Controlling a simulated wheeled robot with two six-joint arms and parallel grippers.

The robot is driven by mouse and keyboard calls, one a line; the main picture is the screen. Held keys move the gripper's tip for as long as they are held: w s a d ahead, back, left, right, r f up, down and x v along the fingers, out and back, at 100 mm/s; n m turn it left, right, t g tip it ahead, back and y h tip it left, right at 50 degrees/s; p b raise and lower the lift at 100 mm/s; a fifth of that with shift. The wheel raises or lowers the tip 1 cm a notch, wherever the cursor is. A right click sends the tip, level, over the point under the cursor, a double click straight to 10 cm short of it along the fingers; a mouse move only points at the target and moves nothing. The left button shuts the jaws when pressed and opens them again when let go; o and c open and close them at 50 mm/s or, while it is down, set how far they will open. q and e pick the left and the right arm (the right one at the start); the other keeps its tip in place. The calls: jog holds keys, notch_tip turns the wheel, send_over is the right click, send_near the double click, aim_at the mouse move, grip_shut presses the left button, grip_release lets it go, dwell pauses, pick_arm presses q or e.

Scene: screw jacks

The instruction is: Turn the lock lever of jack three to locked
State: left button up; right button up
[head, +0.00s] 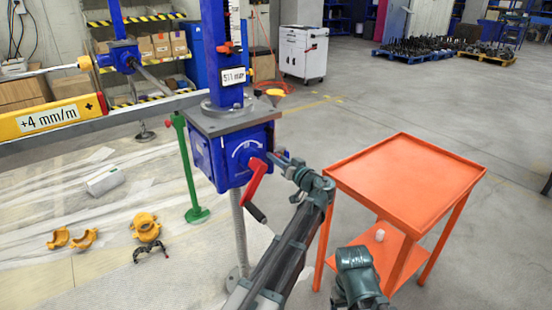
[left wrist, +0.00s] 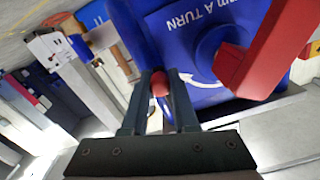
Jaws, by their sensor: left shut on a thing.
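The nearest jack is a blue gearbox (head: 232,155) under a blue column, with a curved white arrow on its face. A red crank (head: 257,180) with a black handle hangs from it; the crank is large in the left wrist view (left wrist: 262,55). No jack number is readable. My left gripper (head: 283,162) is at the right side of the gearbox. In the left wrist view its fingers are closed on a small red knob (left wrist: 160,84), apparently the lock lever's end, beside the blue box. The lever's shaft is mostly hidden. My right gripper does not show.
A yellow level reading +4 mm/m (head: 50,117) lies on the grey beam at left. An orange table (head: 410,182) stands close to the right. A green stand (head: 188,170) and yellow clamps (head: 146,227) are at left.

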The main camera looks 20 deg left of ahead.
pick_arm(q)
grip_shut()
jog(key=shift+w+d, duration=0.1)
jog(key=shift+d, duration=0.05)
dwell(1.0)
jog(key=w+d+r+n+p, duration=0.5)
jog(key=r+n+p, duration=0.3)
jog(key=n, duration=1)
jog(key=shift+w+r+p, duration=0.3)
jog(key=shift+w, duration=0.5)
jog(key=o, duration=0.7)
grip_release()
jog(key=shift+s, duration=0.15)
